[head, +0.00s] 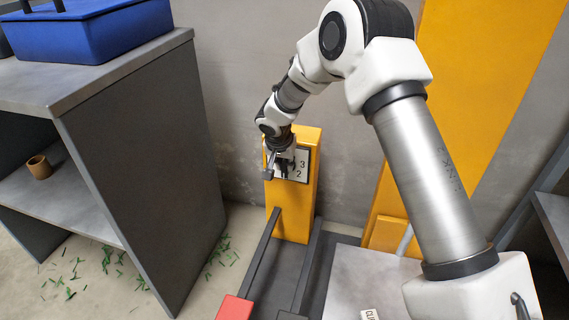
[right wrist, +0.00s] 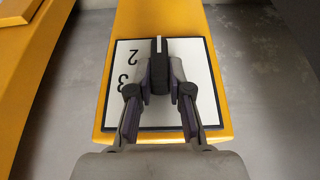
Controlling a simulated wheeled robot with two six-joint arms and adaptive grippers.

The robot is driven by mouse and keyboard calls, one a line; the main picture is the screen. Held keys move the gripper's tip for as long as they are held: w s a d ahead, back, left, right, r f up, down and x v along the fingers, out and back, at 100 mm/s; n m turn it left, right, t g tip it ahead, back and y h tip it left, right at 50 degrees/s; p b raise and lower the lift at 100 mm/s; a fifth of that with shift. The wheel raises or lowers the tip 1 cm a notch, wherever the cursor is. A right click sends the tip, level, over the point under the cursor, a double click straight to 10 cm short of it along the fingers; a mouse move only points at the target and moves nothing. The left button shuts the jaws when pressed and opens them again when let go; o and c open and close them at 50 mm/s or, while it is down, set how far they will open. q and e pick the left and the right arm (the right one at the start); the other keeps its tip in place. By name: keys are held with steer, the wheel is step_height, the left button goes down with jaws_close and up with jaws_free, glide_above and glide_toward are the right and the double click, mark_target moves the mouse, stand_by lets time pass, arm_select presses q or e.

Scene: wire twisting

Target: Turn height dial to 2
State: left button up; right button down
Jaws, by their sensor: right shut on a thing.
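The height dial is a dark knob (right wrist: 158,52) with a white mark, on a white plate (right wrist: 198,65) fixed to a yellow post (head: 291,215). In the right wrist view the mark points straight up, to the right of the printed 2 (right wrist: 137,57). The printed 3 (right wrist: 123,85) is lower left. In the head view the 3 and 2 show to the right of my gripper. My right gripper (right wrist: 160,82) is shut on the dial, with a finger on each side. It hides most of the dial in the head view (head: 284,165). My left gripper is not in view.
A grey shelf (head: 130,130) holding a blue bin (head: 90,28) stands at left. A red pedal (head: 235,308) is at the bottom. Green scraps (head: 108,258) lie on the floor. A yellow column (head: 485,90) stands at right.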

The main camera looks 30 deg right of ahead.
steer(key=shift+w+a+r+h+p, duration=0.15)
steer(key=shift+h+p, duration=0.15)
steer(key=shift+p, duration=0.55)
steer(key=g+h+p, duration=0.1)
steer(key=p, duration=0.1)
steer(key=g+p, duration=0.1)
steer(key=shift+w+a+n+h+p, duration=0.2)
steer(key=shift+n+h+p, duration=0.1)
steer(key=shift+h+p, duration=0.1)
steer(key=shift+w+a+f+n+g+h+b, duration=0.1)
steer(key=shift+w+f+n+g+h+b, duration=0.15)
steer(key=shift+g+h, duration=0.45)
steer(key=shift+a+f+n+g+h+b, duration=0.1)
steer(key=shift+f+n+g+h+b, duration=0.2)
steer(key=shift+g+h, duration=0.45)
steer(key=shift+w+a+f+n+g+h+b, duration=0.15)
steer(key=shift+g+h+b, duration=0.2)
steer(key=shift+g+h, duration=0.35)
steer(key=shift+r, duration=0.1)
